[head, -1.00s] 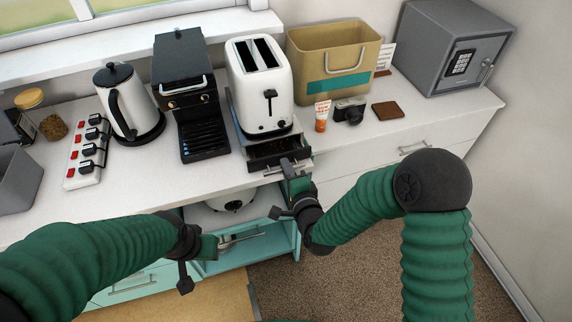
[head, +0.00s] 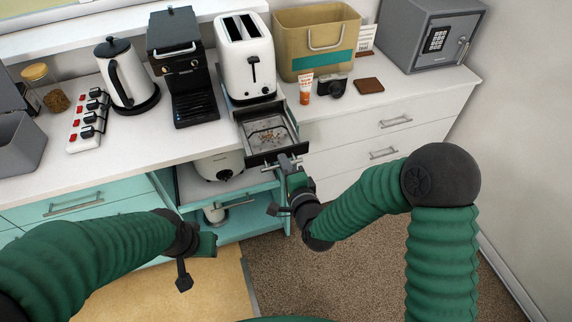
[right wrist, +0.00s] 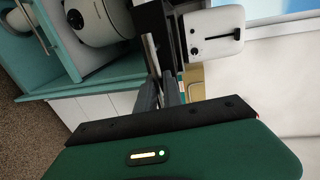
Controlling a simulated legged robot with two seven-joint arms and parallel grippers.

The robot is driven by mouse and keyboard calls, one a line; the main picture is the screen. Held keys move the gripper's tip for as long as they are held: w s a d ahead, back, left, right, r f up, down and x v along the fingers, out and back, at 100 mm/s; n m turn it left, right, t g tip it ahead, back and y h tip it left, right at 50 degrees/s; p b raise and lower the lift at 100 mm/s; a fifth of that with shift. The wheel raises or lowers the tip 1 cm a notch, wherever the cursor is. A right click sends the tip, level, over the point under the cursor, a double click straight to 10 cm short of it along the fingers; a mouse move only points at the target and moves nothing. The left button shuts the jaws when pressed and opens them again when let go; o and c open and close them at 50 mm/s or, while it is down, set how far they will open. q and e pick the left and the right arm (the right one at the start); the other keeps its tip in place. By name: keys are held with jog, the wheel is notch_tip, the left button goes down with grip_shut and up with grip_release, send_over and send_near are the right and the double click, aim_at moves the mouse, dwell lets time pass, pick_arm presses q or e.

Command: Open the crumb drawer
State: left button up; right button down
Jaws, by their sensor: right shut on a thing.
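The white toaster (head: 246,58) stands on the counter on a grey base, with the dark crumb drawer (head: 262,157) pulled well out below it. Brown crumbs lie on the drawer's floor. My right gripper (head: 289,172) is shut on the drawer's bar handle (head: 276,166) at the drawer's front. In the right wrist view the fingers (right wrist: 160,92) close around the metal bar (right wrist: 151,52). My left gripper (head: 208,244) hangs empty in front of the cabinets, away from the drawer; its jaw opening is not clear.
A black coffee machine (head: 182,70) and a kettle (head: 125,78) stand left of the toaster. A tan bin (head: 316,45), orange tube (head: 306,88), camera (head: 332,85) and safe (head: 430,35) stand right. Below is an open teal cabinet with a pot (head: 220,168).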

jog(key=shift+s+a+f, duration=0.15)
jog(key=shift+a+f, duration=0.1)
jog(key=c, duration=1.8)
grip_release()
pick_arm(q)
jog(key=shift+w+a+f, duration=0.1)
jog(key=shift+a+f, duration=0.05)
jog(key=shift+a, duration=0.15)
pick_arm(e)
jog(key=shift+o, duration=0.2)
jog(key=shift+a, duration=0.1)
jog(key=shift+r, duration=0.1)
